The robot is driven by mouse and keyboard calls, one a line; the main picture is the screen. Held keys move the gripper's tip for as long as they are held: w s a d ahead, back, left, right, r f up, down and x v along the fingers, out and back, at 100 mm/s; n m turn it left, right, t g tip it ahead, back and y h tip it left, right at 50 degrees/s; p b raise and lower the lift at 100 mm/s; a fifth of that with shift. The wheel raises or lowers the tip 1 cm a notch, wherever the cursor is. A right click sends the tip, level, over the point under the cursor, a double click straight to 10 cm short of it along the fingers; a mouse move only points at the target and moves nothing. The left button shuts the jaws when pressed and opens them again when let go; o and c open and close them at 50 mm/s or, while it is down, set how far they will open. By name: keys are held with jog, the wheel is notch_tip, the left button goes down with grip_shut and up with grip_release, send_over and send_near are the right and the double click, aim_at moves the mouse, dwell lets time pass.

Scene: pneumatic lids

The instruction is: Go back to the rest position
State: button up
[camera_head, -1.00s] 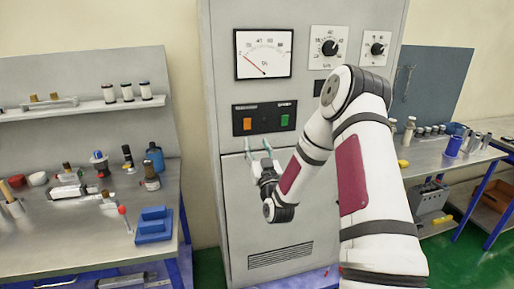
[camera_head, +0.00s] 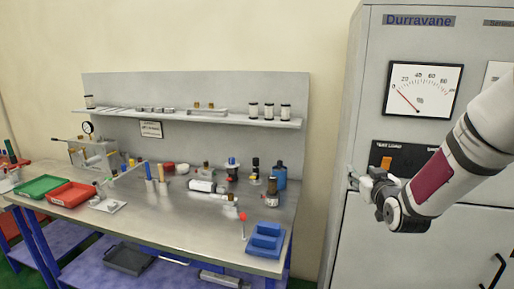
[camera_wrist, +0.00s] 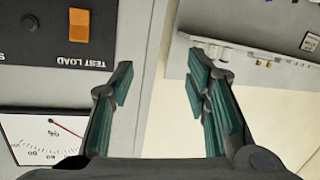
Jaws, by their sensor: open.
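My gripper (camera_head: 352,176) is in front of the left edge of the grey cabinet (camera_head: 343,235), at the right of the head view. In the wrist view its two green-padded fingers (camera_wrist: 165,95) are spread apart with nothing between them. Behind them are the cabinet's edge and a pale wall. The cabinet carries a dial gauge (camera_head: 422,90) and a dark panel with an orange switch (camera_head: 388,162), partly hidden by my arm. The wrist view shows the switch (camera_wrist: 79,25) upside down beside the words TEST LOAD.
A metal workbench (camera_head: 200,235) stands left of the cabinet. It holds a blue block (camera_head: 265,240), a blue bottle (camera_head: 280,177), a red tray (camera_head: 72,195) and a green tray (camera_head: 40,187). A shelf (camera_head: 190,117) with small parts runs above it. Wall shows between bench and cabinet.

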jog(key=s+a+r+g+b, duration=0.1)
jog(key=s+a+r+g, duration=0.2)
jog(key=s, duration=0.4)
jog(key=s+a+r+g+b, duration=0.1)
jog(key=s+a+g, duration=0.25)
jog(key=s, duration=0.35)
jog(key=s+a+f+g, duration=0.1)
jog(key=s+a+g, duration=0.1)
jog(key=s, duration=0.8)
jog(key=s+a+m+g+y, duration=0.1)
jog(key=s+a+g, duration=0.1)
jog(key=s, duration=0.9)
jog(key=shift+s+a+f+b, duration=0.3)
jog(key=shift+a+f+b, duration=0.1)
jog(key=shift+a, duration=0.2)
